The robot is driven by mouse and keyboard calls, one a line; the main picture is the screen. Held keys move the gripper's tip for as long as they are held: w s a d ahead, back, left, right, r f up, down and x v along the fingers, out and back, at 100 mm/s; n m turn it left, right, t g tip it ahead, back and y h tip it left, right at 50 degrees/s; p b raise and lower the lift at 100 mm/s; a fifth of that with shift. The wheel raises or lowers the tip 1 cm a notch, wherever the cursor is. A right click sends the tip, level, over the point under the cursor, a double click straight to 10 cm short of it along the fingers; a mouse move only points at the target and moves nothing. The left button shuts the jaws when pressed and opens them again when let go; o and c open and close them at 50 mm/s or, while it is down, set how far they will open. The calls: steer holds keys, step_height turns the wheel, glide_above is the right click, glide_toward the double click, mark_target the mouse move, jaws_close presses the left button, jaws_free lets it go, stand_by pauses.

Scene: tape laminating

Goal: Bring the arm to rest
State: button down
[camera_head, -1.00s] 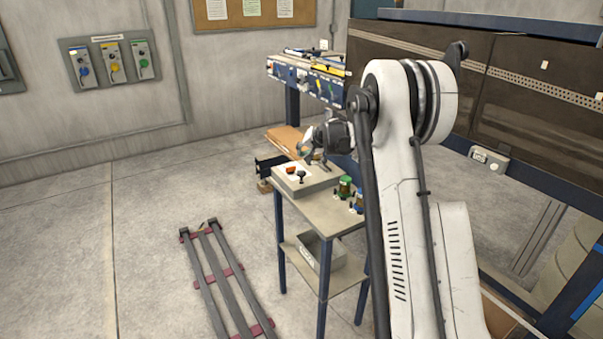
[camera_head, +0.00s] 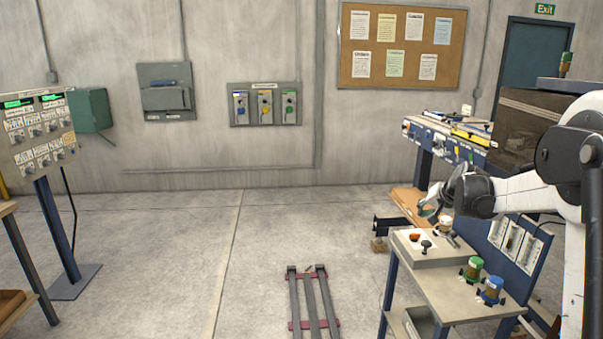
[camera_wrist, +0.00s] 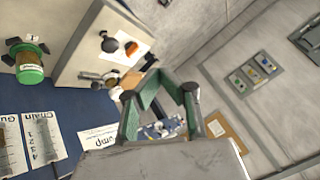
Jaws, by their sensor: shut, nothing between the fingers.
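My gripper (camera_head: 428,208) hangs off the end of my white arm at the right of the head view. It appears just above and behind the grey control box (camera_head: 408,256) on the small table, with no clear contact. In the wrist view my gripper (camera_wrist: 172,86) shows its dark, green-padded fingers, shut and empty. The box also shows in the wrist view (camera_wrist: 82,62), left of the fingers, with its black and orange knobs. I cannot tell the exact gap between fingers and box.
A dark rail frame (camera_head: 313,305) lies on the floor. A conveyor bench (camera_head: 440,140) stands behind. The floor at centre-left is clear.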

steer(key=s+a+r+n, duration=0.1)
steer(key=s+a+r, duration=0.2)
steer(key=s+a, duration=0.35)
steer(key=s+a+r+n, duration=0.1)
steer(key=s+a+r, duration=0.2)
steer(key=s, duration=0.6)
steer(key=s+a+r+n, duration=0.1)
steer(key=s+a+r, duration=0.25)
steer(key=s, duration=0.35)
steer(key=s+a+f+n, duration=0.1)
steer(key=s+a+f, duration=0.2)
steer(key=s, duration=1)
steer(key=s+a+f+n+g+h, duration=0.1)
steer(key=s+a+f, duration=0.3)
steer(key=s, duration=0.9)
steer(key=shift+f+n, duration=0.15)
steer(key=shift+n, duration=0.25)
steer(key=c, duration=2.4)
jaws_free()
steer(key=shift+c, duration=0.2)
